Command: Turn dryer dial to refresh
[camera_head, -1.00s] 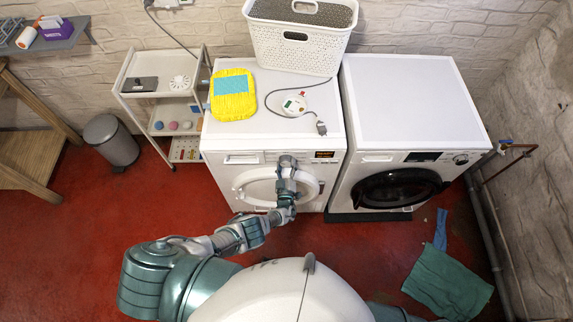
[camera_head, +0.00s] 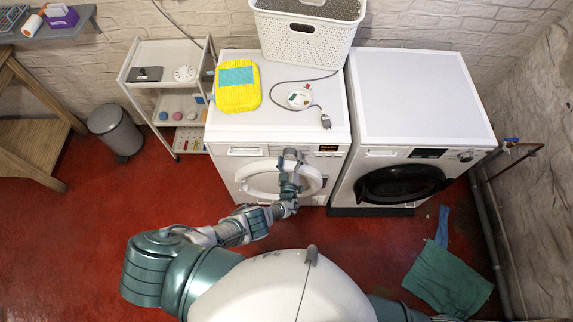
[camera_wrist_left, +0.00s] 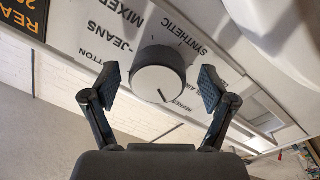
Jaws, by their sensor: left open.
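The dial (camera_wrist_left: 158,74) is a round dark-rimmed knob with a pale face on the white front panel of the left machine (camera_head: 237,136). My left gripper (camera_wrist_left: 158,88) is open, one finger on either side of the dial, with visible gaps. In the head view my left gripper (camera_head: 291,156) hides the dial. My right gripper is not in view.
A second white machine (camera_head: 415,95) with a dark door stands to the right. A yellow package (camera_head: 237,98), a corded white device (camera_head: 299,98) and a basket (camera_head: 302,40) sit on the left machine. A green cloth (camera_head: 447,278) lies on the red floor.

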